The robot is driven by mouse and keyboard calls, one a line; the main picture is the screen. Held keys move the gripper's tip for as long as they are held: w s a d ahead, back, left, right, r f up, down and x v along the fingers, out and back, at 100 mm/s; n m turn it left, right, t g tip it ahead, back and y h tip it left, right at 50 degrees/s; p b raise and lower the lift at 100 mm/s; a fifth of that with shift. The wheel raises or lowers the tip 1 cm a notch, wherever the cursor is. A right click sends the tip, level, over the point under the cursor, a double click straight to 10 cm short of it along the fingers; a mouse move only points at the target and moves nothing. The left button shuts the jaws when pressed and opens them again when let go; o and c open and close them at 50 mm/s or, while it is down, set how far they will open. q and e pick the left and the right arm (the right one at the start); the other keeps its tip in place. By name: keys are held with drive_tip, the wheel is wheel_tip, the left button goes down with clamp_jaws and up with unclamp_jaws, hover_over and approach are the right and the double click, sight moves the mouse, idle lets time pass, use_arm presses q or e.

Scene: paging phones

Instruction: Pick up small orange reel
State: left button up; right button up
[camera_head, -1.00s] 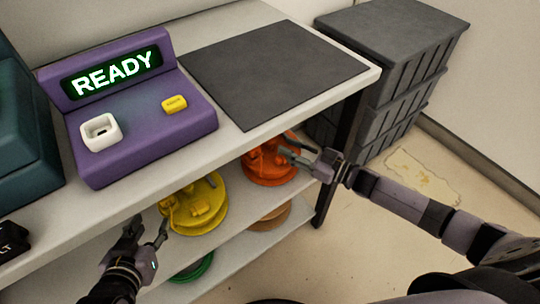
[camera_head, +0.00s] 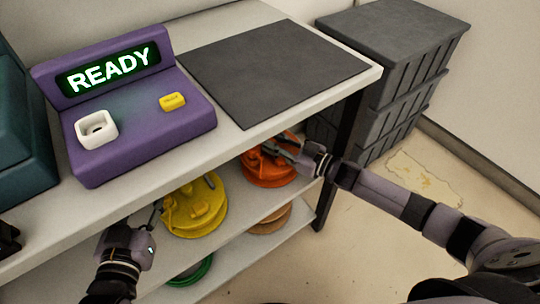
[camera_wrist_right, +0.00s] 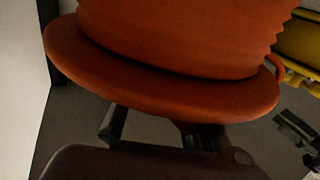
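The orange reel (camera_head: 268,170) lies on the upper shelf under the worktop, partly hidden by the worktop edge and my right gripper. My right gripper (camera_head: 284,146) is at its right front side. In the right wrist view, the orange reel (camera_wrist_right: 170,75) fills the upper middle, and my right gripper's fingers (camera_wrist_right: 160,130) stand apart at the near rim, their tips partly hidden by it. I see no clear grip on the reel. My left gripper (camera_head: 155,214) is beside the yellow reel (camera_head: 197,207), its fingers seemingly apart and partly hidden; it also shows at right in the wrist view (camera_wrist_right: 297,130).
A purple console (camera_head: 140,130) reading READY and a dark mat (camera_head: 272,70) are on the worktop (camera_head: 235,133). A green reel (camera_head: 190,272) and a brown reel (camera_head: 270,220) are on the lower shelf. Dark crates (camera_head: 390,80) stand right of the table leg (camera_head: 338,170).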

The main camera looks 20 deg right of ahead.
clamp_jaws()
idle(0.3)
drive_tip(key=shift+r, duration=0.15)
idle(0.3)
